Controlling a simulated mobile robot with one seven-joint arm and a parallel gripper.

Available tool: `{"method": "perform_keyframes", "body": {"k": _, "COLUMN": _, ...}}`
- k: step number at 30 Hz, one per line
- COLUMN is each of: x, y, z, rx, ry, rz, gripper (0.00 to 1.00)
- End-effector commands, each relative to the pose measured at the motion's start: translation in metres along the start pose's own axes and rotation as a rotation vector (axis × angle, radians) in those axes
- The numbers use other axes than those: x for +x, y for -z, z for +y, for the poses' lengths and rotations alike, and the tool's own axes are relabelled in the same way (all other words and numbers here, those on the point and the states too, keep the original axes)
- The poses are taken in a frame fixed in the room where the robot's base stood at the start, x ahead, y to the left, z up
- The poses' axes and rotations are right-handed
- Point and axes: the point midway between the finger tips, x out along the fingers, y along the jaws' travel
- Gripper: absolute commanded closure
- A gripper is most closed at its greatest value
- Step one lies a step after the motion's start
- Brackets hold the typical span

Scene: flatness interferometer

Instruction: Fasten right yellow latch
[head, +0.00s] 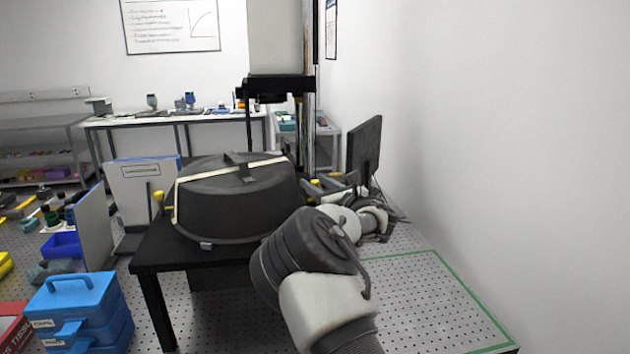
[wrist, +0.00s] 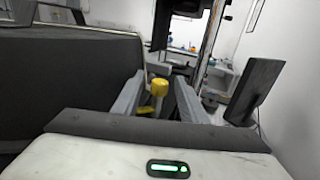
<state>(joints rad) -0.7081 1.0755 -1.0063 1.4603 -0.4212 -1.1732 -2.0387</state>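A large black domed cover (head: 235,205) with a cream band sits on a black table (head: 190,253). The right yellow latch (head: 315,182) shows as a small yellow tip beyond my arm at the cover's right side. In the wrist view the yellow latch (wrist: 159,88) is a yellow knob on a thin stem, seen between my two fingers. My gripper (wrist: 158,98) is open, with a gap on each side of the knob; I cannot tell whether either finger touches it. The cover (wrist: 70,85) fills the left of the wrist view. The left yellow latch (head: 158,197) stands upright at the cover's left side.
A dark monitor (head: 364,145) stands right of my gripper, near the white wall. A perforated plate with a green border (head: 440,300) lies at front right. Blue cases (head: 80,305) stand at lower left. A bench (head: 170,120) runs along the back.

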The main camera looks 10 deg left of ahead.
Motion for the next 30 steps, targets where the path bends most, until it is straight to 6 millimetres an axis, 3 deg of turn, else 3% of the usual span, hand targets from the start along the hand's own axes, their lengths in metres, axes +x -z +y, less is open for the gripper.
{"method": "perform_keyframes", "body": {"k": 11, "x": 0.0086, "y": 0.0003, "z": 0.0001, "rx": 0.000, "ry": 0.000, "rz": 0.000, "gripper": 0.61}}
{"method": "perform_keyframes", "body": {"k": 12, "x": 0.0086, "y": 0.0002, "z": 0.0001, "rx": 0.000, "ry": 0.000, "rz": 0.000, "gripper": 0.63}}
{"method": "perform_keyframes", "body": {"k": 19, "x": 0.0084, "y": 0.0001, "z": 0.0001, "rx": 0.000, "ry": 0.000, "rz": 0.000, "gripper": 1.00}}
{"method": "perform_keyframes", "body": {"k": 30, "x": 0.0100, "y": 0.0081, "z": 0.0036, "rx": -0.002, "ry": 0.150, "rz": -0.007, "gripper": 1.00}}
